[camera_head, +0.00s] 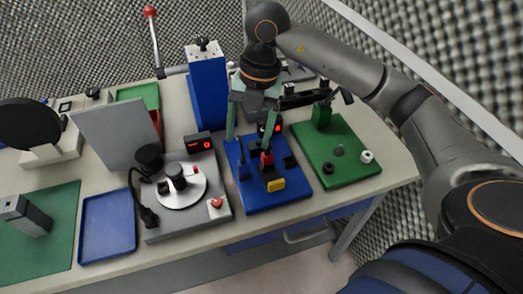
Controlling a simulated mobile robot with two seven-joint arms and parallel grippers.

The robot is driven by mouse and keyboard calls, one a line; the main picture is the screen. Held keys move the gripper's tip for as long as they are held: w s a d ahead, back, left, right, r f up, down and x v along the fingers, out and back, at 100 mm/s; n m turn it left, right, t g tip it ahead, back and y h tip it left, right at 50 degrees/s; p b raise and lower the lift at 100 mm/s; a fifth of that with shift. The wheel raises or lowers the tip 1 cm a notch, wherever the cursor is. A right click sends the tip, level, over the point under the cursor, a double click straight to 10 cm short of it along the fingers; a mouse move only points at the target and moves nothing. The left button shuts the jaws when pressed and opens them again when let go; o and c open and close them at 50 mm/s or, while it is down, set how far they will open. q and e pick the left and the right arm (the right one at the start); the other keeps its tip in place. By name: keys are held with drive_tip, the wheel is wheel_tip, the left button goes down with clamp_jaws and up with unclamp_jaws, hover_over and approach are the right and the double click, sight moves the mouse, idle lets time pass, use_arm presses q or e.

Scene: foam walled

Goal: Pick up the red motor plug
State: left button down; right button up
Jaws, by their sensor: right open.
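The red motor plug (266,158) stands on the blue board (243,203) in the middle of the table, just behind a yellow block (276,185). My right gripper (248,144) is over the back of this board, pointing down, with its two pale green fingers spread and nothing visible between them. Its right fingertip is close to the red plug in the picture; I cannot tell whether they touch. The lower part of the plug is hard to make out. My left gripper is not in view.
A grey station with a white disc (190,192) and black cable is left of the blue board. A green board (345,172) with small knobs is on the right. A tall blue block (208,92) stands behind. An empty blue tray (107,226) lies front left.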

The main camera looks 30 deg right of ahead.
drive_tip(key=m+h, duration=0.1)
drive_tip(key=h, duration=0.1)
approach(267, 153)
drive_tip(key=shift+w+d+m, duration=0.15)
drive_tip(key=shift+w+m, duration=0.2)
drive_tip(key=shift+m, duration=0.05)
wheel_tip(267, 153, down, 6)
drive_tip(key=shift+f+b, duration=0.15)
drive_tip(key=shift+b, duration=0.5)
drive_tip(key=shift+s+f+p, duration=0.2)
drive_tip(key=shift+f+p, duration=0.15)
drive_tip(key=shift+f, duration=2.3)
drive_tip(key=shift+c, duration=0.4)
clamp_jaws()
